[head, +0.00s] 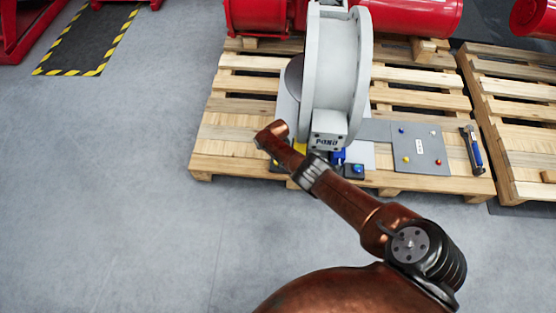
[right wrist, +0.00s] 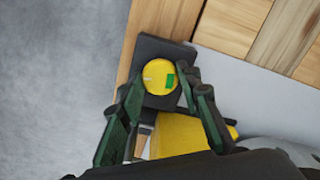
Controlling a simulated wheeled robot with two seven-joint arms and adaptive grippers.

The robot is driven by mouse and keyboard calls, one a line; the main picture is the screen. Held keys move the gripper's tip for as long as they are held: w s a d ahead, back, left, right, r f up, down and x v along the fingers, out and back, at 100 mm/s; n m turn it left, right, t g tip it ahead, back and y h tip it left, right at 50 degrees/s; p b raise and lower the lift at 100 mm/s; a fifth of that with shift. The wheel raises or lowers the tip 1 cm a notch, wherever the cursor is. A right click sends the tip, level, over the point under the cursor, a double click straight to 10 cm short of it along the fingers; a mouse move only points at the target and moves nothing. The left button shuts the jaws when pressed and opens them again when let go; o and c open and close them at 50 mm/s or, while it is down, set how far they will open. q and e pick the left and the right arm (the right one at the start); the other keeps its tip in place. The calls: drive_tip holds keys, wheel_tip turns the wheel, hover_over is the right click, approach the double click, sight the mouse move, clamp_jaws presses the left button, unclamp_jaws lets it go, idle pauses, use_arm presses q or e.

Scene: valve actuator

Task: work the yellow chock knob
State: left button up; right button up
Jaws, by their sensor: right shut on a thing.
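The round yellow chock knob (right wrist: 160,77) sits on a dark square block (right wrist: 154,103) in the right wrist view. A small green mark and a pale mark show on its face. My right gripper (right wrist: 162,84) has a dark green finger on each side of the knob and is shut on it. In the head view my right arm reaches in from the lower right to the front of the valve actuator (head: 336,75), and its fingers and the knob are hidden there. My left gripper is in neither view.
A yellow part (right wrist: 190,134) lies just below the knob block. A blue knob (head: 357,168) sits on another dark block to the right. A grey panel (head: 420,150) with several small coloured knobs and a blue-handled tool (head: 477,154) lie on the wooden pallet (head: 225,135).

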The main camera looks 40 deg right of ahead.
drive_tip(key=shift+s+d, duration=0.1)
drive_tip(key=shift+d, duration=0.15)
drive_tip(key=o, duration=1)
drive_tip(key=shift+c, duration=0.2)
drive_tip(key=shift+o, duration=1)
drive_tip(key=shift+a, duration=0.15)
drive_tip(key=shift+n, duration=0.3)
